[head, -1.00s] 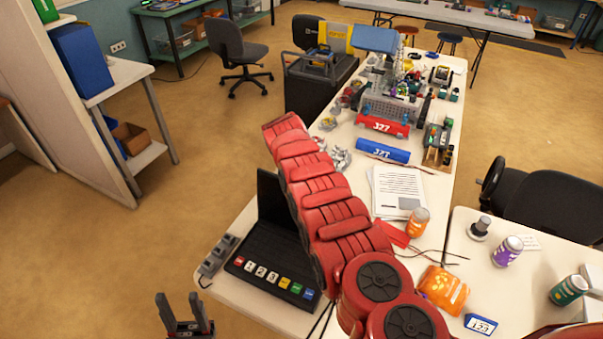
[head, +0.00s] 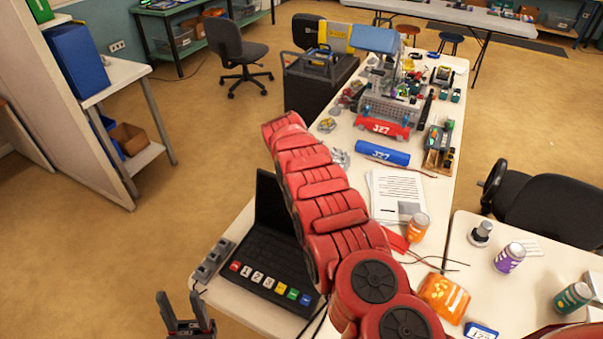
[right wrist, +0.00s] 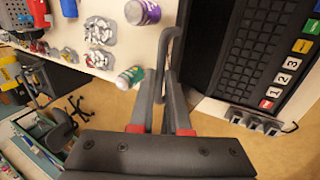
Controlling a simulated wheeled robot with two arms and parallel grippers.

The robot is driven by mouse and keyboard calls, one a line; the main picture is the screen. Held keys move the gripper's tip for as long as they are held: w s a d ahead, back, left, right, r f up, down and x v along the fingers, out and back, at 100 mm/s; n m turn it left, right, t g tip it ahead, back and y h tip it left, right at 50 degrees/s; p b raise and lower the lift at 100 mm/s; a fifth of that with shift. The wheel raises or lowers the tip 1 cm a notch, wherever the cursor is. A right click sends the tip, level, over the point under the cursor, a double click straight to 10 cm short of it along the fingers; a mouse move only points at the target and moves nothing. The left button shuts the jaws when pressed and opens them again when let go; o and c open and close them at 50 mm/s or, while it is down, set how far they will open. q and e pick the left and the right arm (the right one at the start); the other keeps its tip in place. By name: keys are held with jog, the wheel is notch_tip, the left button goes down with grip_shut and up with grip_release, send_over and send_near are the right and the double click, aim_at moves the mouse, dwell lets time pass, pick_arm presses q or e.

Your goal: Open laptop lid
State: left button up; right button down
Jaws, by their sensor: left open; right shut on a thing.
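The black laptop (head: 262,246) stands on the near end of the long white table, with coloured and numbered keys along its front edge. Its lid (head: 270,199) stands up, raised from the keyboard, and is partly covered by my red right arm. My right gripper is hidden in the head view. My left gripper (head: 187,318) is open and empty over the floor, left of the table.
A grey switch box (head: 211,262) lies left of the laptop. Papers (head: 396,192), an orange bottle (head: 418,227) and a blue roll (head: 382,153) lie beyond my arm. A second white table (head: 480,262) stands at right.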

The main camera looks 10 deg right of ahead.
jog(key=shift+w+r, duration=0.1)
jog(key=shift+r, duration=0.1)
jog(key=c, duration=0.9)
grip_release()
jog(key=shift+f, duration=0.1)
jog(key=shift+b+v, duration=0.4)
jog(key=shift+v, duration=0.4)
jog(key=v, duration=1.6)
jog(key=shift+f, duration=0.1)
